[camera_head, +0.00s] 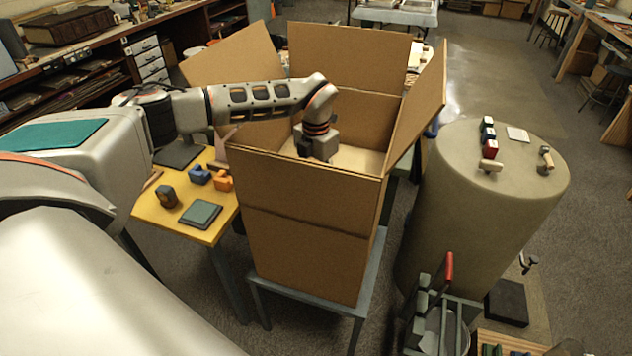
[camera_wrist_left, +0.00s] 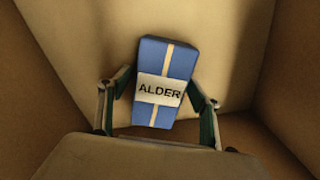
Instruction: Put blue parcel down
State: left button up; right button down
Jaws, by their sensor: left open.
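A blue parcel (camera_wrist_left: 164,58) with a pale stripe and a white label reading "ALDER" shows in the left wrist view. It is inside a cardboard box, against the pale floor of the box. My left gripper (camera_wrist_left: 160,98) is open, with one finger on each side of the parcel's lower part and small gaps beside it. In the head view my left arm reaches over the rim into the tall open cardboard box (camera_head: 305,235). The box's front wall hides the fingers and the parcel there. My right gripper does not show.
The box stands on a small grey table (camera_head: 372,275) with its flaps raised. A yellow table (camera_head: 165,220) at left holds small blocks and a green pad (camera_head: 201,214). A large round drum (camera_head: 465,215) with small items on top stands close at right.

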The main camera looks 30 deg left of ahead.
pick_arm(q)
jog(key=shift+r, duration=0.15)
jog(key=shift+w+r, duration=0.1)
jog(key=shift+r, duration=0.2)
notch_tip(320, 180, up, 11)
jog(key=b, duration=0.1)
jog(key=shift+r, duration=0.2)
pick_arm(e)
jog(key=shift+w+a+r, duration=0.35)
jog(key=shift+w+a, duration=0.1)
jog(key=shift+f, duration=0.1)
